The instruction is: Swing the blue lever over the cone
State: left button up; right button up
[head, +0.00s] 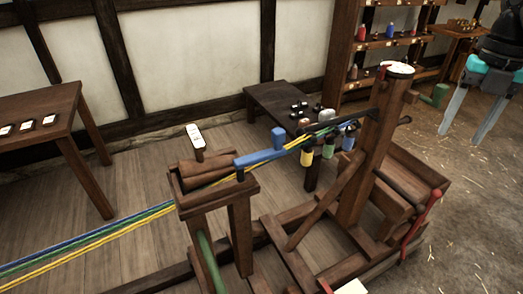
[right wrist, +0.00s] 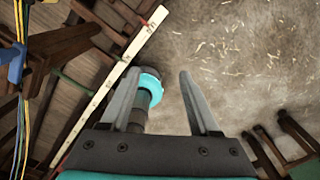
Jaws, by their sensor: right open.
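The blue lever (head: 258,157), a flat bar with an upright blue block, lies on top of a wooden stand (head: 222,198), above or beside the coloured strands. A blue piece (right wrist: 17,62) at the left edge of the right wrist view may be the same lever. A brown tapered wooden piece (head: 203,172) on the stand, left of the lever, may be the cone; I cannot tell for sure. My right gripper (head: 466,130) is open and empty at the upper right, well away from the lever. It also shows in the right wrist view (right wrist: 160,78). My left gripper is out of view.
Blue, green and yellow strands (head: 90,240) run from lower left to the wooden post (head: 368,150). A red handle (head: 422,215) and a green handle (head: 436,96) stick out at the right. A dark bench (head: 270,97) stands behind. The floor at right is free.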

jog(key=shift+s+d+r, duration=0.1)
jog(key=shift+d+r, duration=0.05)
jog(key=shift+d, duration=0.05)
